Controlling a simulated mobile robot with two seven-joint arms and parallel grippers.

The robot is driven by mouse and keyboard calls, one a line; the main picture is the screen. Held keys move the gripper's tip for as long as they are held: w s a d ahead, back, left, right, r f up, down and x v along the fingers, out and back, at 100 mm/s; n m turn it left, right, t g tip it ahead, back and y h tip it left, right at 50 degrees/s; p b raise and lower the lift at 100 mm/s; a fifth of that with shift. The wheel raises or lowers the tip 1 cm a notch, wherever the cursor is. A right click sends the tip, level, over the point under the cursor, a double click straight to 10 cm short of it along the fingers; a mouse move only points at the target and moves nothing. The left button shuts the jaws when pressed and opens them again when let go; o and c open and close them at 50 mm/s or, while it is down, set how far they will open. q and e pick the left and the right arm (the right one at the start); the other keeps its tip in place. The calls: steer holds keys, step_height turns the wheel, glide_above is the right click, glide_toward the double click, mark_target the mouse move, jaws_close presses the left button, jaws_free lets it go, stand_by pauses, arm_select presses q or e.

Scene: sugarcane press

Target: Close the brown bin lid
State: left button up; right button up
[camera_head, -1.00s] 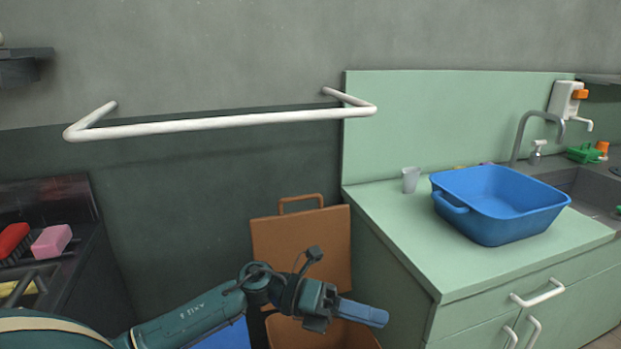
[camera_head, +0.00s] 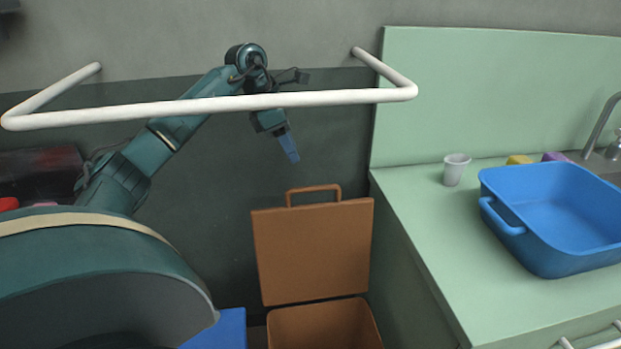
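The brown bin (camera_head: 325,325) stands at the bottom of the view, left of the green counter, with its mouth open. Its brown lid (camera_head: 312,250) stands upright at the back of the bin, with a loop handle (camera_head: 313,190) on its top edge. My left gripper (camera_head: 290,148) points down above the lid handle, near the dark wall, and is clear of the lid. Its blue fingers look close together, but the gap between them cannot be made out. My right gripper is out of view.
A white wall rail (camera_head: 210,106) crosses in front of my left arm. The green counter (camera_head: 425,220) at the right holds a blue basin (camera_head: 555,215) and a cup (camera_head: 455,169). A blue object (camera_head: 225,330) is left of the bin.

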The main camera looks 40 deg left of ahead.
mark_target(312, 187)
arm_select(q)
steer(key=x, duration=1)
steer(key=shift+w+f, duration=0.15)
jaws_close()
